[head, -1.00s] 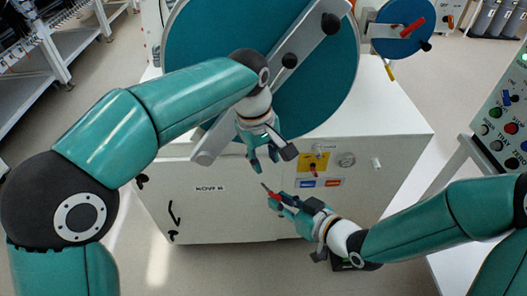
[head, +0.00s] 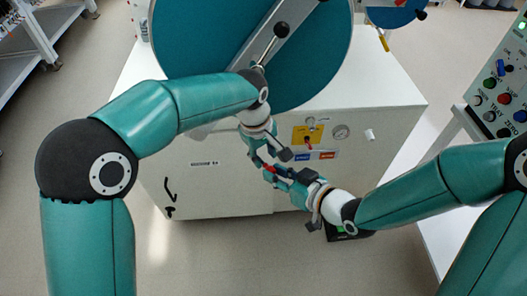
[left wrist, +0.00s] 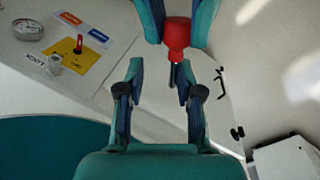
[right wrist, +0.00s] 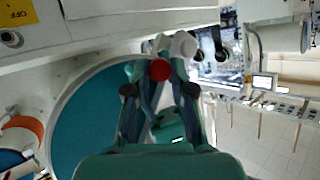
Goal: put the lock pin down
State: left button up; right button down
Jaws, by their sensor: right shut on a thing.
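The lock pin has a red head (left wrist: 177,36) and a short metal shaft. My right gripper (head: 279,174) is shut on it in front of the white cabinet. In the left wrist view the shaft points toward my left gripper (left wrist: 160,72), whose fingers are apart; the shaft tip is close to one fingertip, and I cannot tell whether they touch. In the head view my left gripper (head: 258,157) hangs just above the pin (head: 270,170), partly hiding it. In the right wrist view the red head (right wrist: 160,70) shows between my right fingers.
The white cabinet (head: 240,188) carries a large teal wheel (head: 195,50) with a grey bar. Its front has a yellow plate (head: 300,134) with a red lever and a gauge (head: 341,131). A button panel (head: 500,90) stands at right. Open floor lies in front.

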pick_arm(q)
jog(key=c, duration=0.5)
jog(key=shift+d, duration=0.1)
grip_shut()
pick_arm(e)
jog(key=shift+s+a, duration=0.15)
jog(key=c, duration=0.9)
grip_release()
jog(key=shift+f, duration=0.1)
jog(key=shift+c, duration=0.2)
pick_arm(q)
jog(key=shift+r, duration=0.1)
pick_arm(e)
jog(key=shift+o, duration=0.2)
